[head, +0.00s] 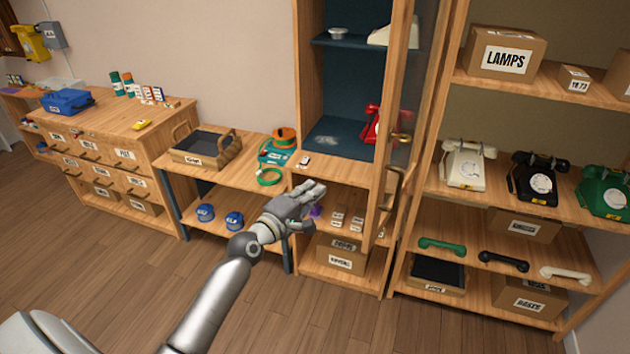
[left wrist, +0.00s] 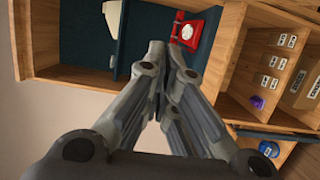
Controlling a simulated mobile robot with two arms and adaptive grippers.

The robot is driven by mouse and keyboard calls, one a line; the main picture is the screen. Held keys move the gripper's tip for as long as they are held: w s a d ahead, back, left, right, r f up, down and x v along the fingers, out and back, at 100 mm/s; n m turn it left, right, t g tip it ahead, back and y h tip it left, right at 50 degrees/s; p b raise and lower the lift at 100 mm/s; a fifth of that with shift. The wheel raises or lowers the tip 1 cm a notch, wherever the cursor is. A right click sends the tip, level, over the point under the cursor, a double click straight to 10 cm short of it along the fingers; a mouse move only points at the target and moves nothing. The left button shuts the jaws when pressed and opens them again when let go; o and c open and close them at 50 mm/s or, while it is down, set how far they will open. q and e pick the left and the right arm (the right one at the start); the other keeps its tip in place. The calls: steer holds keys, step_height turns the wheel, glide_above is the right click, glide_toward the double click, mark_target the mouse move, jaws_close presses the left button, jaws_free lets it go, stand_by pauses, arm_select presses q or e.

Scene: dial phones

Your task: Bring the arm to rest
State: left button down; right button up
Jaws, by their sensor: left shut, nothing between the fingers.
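My left gripper (head: 308,195) is shut and empty. It hangs in the air in front of the wooden cabinet, at the end of my left arm, which reaches in from the lower left. In the left wrist view the shut fingers (left wrist: 168,62) point towards the cabinet opening. A red dial phone (head: 373,124) stands inside the cabinet on the dark blue shelf, partly behind the door frame; it also shows in the left wrist view (left wrist: 190,30), just beyond the fingertips. My right gripper is in neither view.
A glass cabinet door (head: 398,110) stands open to the right of the gripper. Shelves at right hold a white phone (head: 465,164), a black phone (head: 533,178), a green phone (head: 605,191) and loose handsets. A low bench with a basket (head: 203,146) stands left. The floor is clear.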

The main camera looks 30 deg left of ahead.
arm_select(q)
steer(key=s+d+f+m+g+y+b, duration=0.1)
steer(key=s+f+m+g, duration=0.35)
steer(key=f, duration=0.95)
steer(key=s+d+f+m+g, duration=0.1)
steer(key=s+d+f, duration=0.1)
steer(key=s+f, duration=0.8)
steer(key=s+d+f+m+g+y+b, duration=0.1)
steer(key=s+f+m+g, duration=0.15)
steer(key=f, duration=1.45)
steer(key=s+d+f+m+g, duration=0.1)
steer(key=s+f+m+g, duration=0.2)
steer(key=s, duration=0.9)
steer(key=s+d+f+m+g, duration=0.2)
steer(key=s+f+m+g, duration=0.1)
steer(key=s+f, duration=0.7)
steer(key=s+d+f+m+g+b, duration=0.1)
steer(key=s+f+m, duration=0.4)
steer(key=s, duration=0.9)
step_height(320, 180, down, 2)
steer(key=shift+s+d+f+g, duration=0.25)
steer(key=shift+s+d+g, duration=0.2)
steer(key=shift+g, duration=0.45)
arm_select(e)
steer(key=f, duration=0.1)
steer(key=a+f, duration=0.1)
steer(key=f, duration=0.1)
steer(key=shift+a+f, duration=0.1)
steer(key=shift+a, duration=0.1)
